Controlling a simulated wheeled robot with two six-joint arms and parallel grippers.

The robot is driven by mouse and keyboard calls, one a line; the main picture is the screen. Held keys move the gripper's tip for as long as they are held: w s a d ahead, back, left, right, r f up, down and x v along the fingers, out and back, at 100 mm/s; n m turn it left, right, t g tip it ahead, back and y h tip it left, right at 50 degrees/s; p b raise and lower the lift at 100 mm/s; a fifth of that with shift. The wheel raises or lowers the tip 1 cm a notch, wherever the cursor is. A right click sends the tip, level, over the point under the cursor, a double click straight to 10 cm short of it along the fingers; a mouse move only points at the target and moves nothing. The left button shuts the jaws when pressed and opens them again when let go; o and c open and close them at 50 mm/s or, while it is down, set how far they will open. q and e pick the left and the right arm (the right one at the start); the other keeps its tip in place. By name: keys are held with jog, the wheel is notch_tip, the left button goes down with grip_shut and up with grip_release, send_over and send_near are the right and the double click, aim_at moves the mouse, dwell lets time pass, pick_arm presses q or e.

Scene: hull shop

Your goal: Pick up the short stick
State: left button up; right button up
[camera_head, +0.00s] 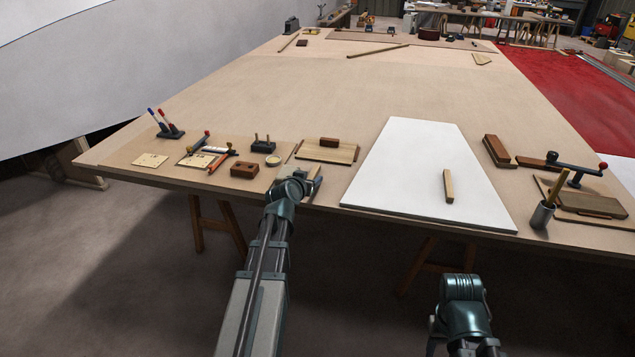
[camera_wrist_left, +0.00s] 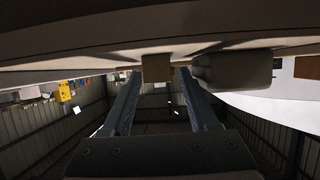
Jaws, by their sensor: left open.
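The short stick (camera_head: 448,186) is a small pale wooden bar lying on the white board (camera_head: 395,165) at the front of the big table. My left gripper (camera_head: 308,182) is at the table's front edge, left of the white board and well apart from the stick. It is partly hidden by its own wrist in the head view. In the left wrist view its two fingers (camera_wrist_left: 160,85) are spread, with nothing gripped between them. The stick cannot be made out there. My right arm shows at the bottom of the head view, but its gripper does not.
The table's middle (camera_head: 310,90) is clear.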

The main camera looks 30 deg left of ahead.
pick_arm(q)
jog(key=shift+w+a+f, duration=0.1)
jog(key=shift+w+f, duration=0.15)
jog(key=shift+w, duration=0.25)
jog(key=shift+s, duration=0.1)
jog(key=shift+c, duration=0.6)
grip_shut()
pick_arm(e)
jog(key=shift+w+d+f, duration=0.15)
jog(key=shift+d+f, duration=0.05)
